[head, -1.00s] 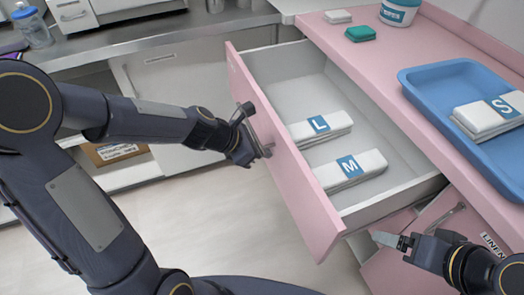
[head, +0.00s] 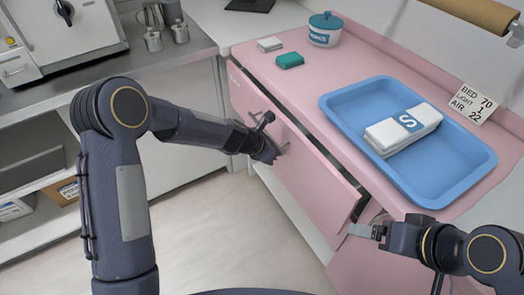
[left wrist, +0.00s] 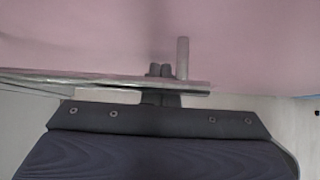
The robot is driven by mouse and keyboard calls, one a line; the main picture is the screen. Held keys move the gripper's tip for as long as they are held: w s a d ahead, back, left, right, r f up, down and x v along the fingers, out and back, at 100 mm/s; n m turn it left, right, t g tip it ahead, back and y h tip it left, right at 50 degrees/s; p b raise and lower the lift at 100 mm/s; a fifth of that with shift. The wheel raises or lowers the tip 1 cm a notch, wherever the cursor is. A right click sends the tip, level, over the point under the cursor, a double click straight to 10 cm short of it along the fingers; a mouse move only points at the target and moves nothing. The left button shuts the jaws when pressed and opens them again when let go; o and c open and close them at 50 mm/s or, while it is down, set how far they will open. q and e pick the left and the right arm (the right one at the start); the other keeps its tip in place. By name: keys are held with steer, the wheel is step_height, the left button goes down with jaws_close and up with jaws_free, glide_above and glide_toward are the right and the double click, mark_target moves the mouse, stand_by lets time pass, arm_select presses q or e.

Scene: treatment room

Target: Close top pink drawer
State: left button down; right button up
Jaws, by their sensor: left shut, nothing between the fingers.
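The top pink drawer (head: 312,180) is almost in, with a narrow dark gap between its front and the pink counter's edge; its inside is hidden. My left gripper (head: 276,152) is shut and empty, at the drawer front beside its handle. In the left wrist view its fingertips (left wrist: 160,71) point at the pink drawer front (left wrist: 80,35), close to the grey handle (left wrist: 183,56); whether they touch is hard to tell. My right gripper (head: 368,231) is near the drawer's right end; its jaw opening is unclear.
On the pink counter (head: 285,85), a blue tray (head: 460,180) holds a white pack (head: 384,136) marked S. A green block (head: 290,60), a white block (head: 270,44) and a teal-lidded tub (head: 325,33) stand behind. The steel counter (head: 110,70) is at left. Floor in front is clear.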

mark_target(287, 146)
arm_select(q)
steer(key=shift+w+d+p, duration=0.4)
steer(key=shift+w+d, duration=0.15)
steer(key=shift+d, duration=0.2)
steer(key=shift+w+d+p, duration=0.35)
steer(key=shift+w+d, duration=0.15)
steer(key=shift+d, duration=0.25)
